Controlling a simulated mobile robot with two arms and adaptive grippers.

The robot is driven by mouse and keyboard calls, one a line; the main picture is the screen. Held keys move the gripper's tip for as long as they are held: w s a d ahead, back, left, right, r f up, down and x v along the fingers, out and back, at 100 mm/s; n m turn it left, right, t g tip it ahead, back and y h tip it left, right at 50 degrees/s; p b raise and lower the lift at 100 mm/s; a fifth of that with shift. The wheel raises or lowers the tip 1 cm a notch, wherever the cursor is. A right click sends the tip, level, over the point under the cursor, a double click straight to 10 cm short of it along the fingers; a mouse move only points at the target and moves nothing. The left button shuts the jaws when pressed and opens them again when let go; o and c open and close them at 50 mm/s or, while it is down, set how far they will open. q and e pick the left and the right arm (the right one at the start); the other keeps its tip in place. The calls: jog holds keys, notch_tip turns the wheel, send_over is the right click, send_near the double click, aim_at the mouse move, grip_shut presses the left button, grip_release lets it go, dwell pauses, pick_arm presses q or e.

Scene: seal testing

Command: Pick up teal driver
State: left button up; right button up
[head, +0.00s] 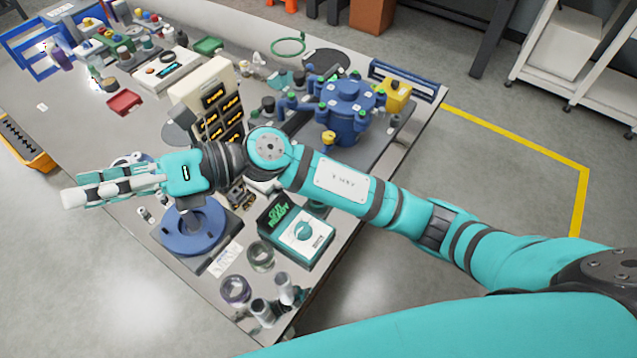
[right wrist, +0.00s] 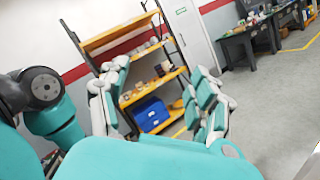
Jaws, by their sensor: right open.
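I cannot single out the teal driver with certainty in either view. A small teal item (head: 284,80), its shape unclear, lies on the grey workbench (head: 75,140) near the green ring in the head view. My right gripper (head: 72,188) is open and empty at the left of the head view, over the bench's near-left edge and well away from that item. Its two fingers stand apart in the right wrist view (right wrist: 158,78), with only the room behind them. My left gripper is not in view.
A blue round fixture (head: 190,230), a teal-and-white box (head: 305,236) and glass rings (head: 236,288) stand below my right arm. A beige display unit (head: 205,88) and a blue multi-port vessel (head: 348,108) stand beyond it. Shelving (right wrist: 148,62) shows in the right wrist view.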

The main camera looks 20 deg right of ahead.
jog(key=d+f+n+g+h, duration=0.1)
jog(key=d+f+n+h, duration=0.2)
jog(key=f+n+h, duration=0.3)
jog(key=d+f+n+h, duration=0.3)
jog(key=f+h, duration=0.4)
jog(key=f, duration=0.2)
jog(key=w+d+r+t+h, duration=0.1)
jog(key=w+d+t+h, duration=0.2)
jog(key=w+d+h, duration=0.55)
jog(key=w+d+t+h, duration=0.2)
jog(key=w+d+h, duration=0.25)
jog(key=d, duration=0.75)
jog(key=shift+y, duration=0.5)
jog(key=p+x, duration=0.2)
jog(key=x, duration=0.8)
jog(key=shift+d+f, duration=0.2)
jog(key=shift+f, duration=0.05)
jog(key=p+x, duration=0.1)
jog(key=x, duration=0.1)
jog(key=a+p+x, duration=0.1)
jog(key=x, duration=0.2)
jog(key=shift+w+f, duration=0.2)
jog(key=shift+f, duration=0.1)
jog(key=shift+d+f, duration=0.2)
jog(key=shift+f, duration=0.2)
